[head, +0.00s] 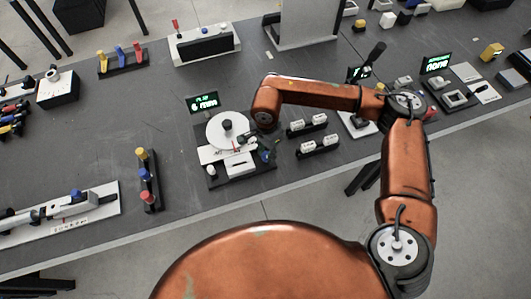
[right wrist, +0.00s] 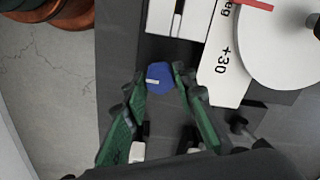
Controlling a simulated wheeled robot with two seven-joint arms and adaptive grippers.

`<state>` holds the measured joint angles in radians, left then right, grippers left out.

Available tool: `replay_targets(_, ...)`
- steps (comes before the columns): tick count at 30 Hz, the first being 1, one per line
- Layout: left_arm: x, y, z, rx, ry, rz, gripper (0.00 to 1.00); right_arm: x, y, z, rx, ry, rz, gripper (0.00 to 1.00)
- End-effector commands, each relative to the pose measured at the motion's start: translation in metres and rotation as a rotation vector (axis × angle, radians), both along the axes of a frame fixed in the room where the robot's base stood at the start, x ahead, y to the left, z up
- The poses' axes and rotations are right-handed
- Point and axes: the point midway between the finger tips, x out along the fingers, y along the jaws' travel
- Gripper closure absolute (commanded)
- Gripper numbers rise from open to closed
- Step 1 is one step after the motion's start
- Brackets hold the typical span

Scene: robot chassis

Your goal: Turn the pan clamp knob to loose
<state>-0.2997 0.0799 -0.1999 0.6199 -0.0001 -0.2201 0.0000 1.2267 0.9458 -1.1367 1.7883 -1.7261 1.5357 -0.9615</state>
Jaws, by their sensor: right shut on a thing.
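The pan clamp device (head: 213,176) stands near the table's front edge in the head view, with a round white disc (head: 222,137) on top. A blue faceted knob with a short white mark, seemingly the clamp knob, shows in the right wrist view (right wrist: 160,71) and small in the head view (head: 266,156). My right gripper (right wrist: 161,78) has its two green-sided fingers closed on opposite sides of this knob. In the head view the gripper is small and partly hidden by my arm. My left gripper is not in view.
A white scale plate (right wrist: 222,62) marked "+30" and a red pointer (right wrist: 252,4) lie beside the knob in the right wrist view. Two black racks (head: 318,147) with white blocks stand right of the device. A small display (head: 203,103) stands behind it.

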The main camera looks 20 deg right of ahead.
Motion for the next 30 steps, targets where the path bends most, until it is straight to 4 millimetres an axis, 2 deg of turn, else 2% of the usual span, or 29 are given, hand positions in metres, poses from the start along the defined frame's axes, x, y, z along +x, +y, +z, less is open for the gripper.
replay_targets(17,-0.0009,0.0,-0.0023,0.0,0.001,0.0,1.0,0.0013,0.0002,0.0015,0.0,-0.003,0.036,0.99)
replay_targets(18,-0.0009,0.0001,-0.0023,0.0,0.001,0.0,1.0,0.0013,0.0002,0.0015,0.001,-0.004,0.036,0.74)
replay_targets(25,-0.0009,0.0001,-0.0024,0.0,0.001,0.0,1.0,0.0007,0.0,0.0008,0.0,-0.002,0.035,0.58)
replay_targets(30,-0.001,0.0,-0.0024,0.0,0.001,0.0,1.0,0.0004,0.0,0.0005,0.0,-0.001,0.035,0.57)
